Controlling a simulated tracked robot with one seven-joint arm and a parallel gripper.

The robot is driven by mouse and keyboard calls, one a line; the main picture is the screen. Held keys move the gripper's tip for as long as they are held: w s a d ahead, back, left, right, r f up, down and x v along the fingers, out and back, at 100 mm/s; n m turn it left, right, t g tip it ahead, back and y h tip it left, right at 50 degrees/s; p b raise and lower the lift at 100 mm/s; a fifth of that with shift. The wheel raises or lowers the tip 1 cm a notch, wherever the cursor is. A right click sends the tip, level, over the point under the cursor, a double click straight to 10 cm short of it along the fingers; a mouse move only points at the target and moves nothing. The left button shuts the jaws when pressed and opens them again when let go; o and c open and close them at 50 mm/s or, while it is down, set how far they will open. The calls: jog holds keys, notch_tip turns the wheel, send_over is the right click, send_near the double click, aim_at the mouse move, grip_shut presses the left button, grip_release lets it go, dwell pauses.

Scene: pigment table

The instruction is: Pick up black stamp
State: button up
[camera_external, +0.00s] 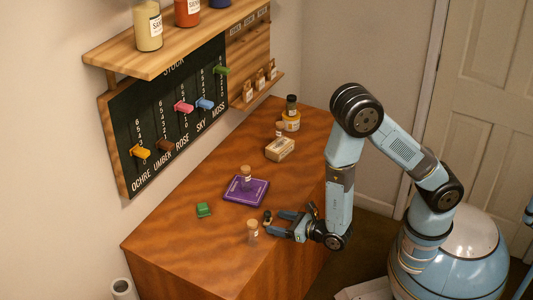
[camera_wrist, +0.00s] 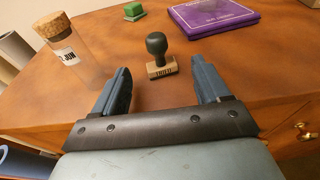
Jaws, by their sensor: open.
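The black stamp (camera_wrist: 156,45) stands upright on the wooden table. It has a dark round knob handle and a light wooden base with small lettering on its side. In the external view, the stamp (camera_external: 267,216) is near the table's front edge, just ahead of my fingertips. My gripper (camera_wrist: 160,78) is open and empty, low over the table. Its two fingers are on either side of the stamp's line, with the stamp centred and slightly beyond the tips. In the external view, my gripper (camera_external: 274,223) reaches in from the right.
A corked glass jar (camera_wrist: 68,47) stands close at the left of the gripper. A small box (camera_external: 280,151) and a bottle (camera_external: 291,122) stand at the far end.

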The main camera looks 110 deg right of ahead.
aim_at(269, 220)
jog(key=x, duration=0.5)
jog(key=shift+r, duration=0.1)
jog(key=c, duration=1)
